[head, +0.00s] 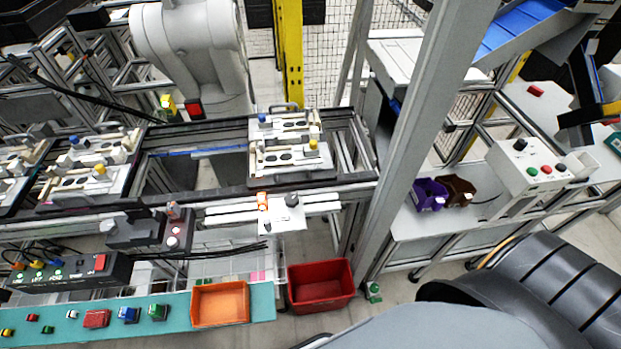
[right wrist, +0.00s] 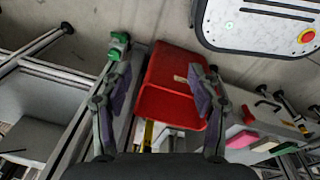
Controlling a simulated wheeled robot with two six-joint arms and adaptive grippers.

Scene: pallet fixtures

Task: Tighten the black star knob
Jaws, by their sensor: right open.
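A dark round knob (head: 292,199), which looks like the black star knob, sits on a small white plate at the front edge of the conveyor frame in the head view. Its lobes are too small to make out, and I cannot tell how tight it is. An orange-topped part (head: 262,200) stands just left of it. My right gripper (right wrist: 161,85) is open and empty in the right wrist view, its fingers apart with the red bin (right wrist: 172,92) beyond them. The knob does not show in that view. My left gripper is in neither view.
Pallet fixtures (head: 290,158) with blue and yellow knobs sit on the conveyor behind the plate. The red bin (head: 320,286) stands on the floor beside an orange tray (head: 220,304). A thick grey post (head: 428,130) rises right of the knob. A button box (head: 104,271) is at left.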

